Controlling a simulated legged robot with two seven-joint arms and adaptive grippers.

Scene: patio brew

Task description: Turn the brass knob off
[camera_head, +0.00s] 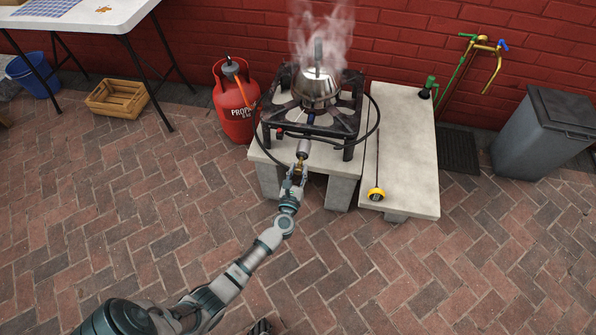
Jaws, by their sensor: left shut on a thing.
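The brass knob (300,163) is at the front of the black gas burner stand (345,124), by a grey cylindrical fitting (302,148). My left gripper (297,174) reaches up to it from below and is shut on it. The fingers hide part of the knob, and its turn angle is too small to read. A steel kettle (317,88) sits on the burner with steam rising from it. The flame beneath is not clear to see.
A red propane bottle (235,112) stands left of the burner, with a hose. A pale slab (408,165) to the right bears a yellow-headed dial thermometer (376,194). A grey bin (545,135) stands far right. The brick paving in front is clear.

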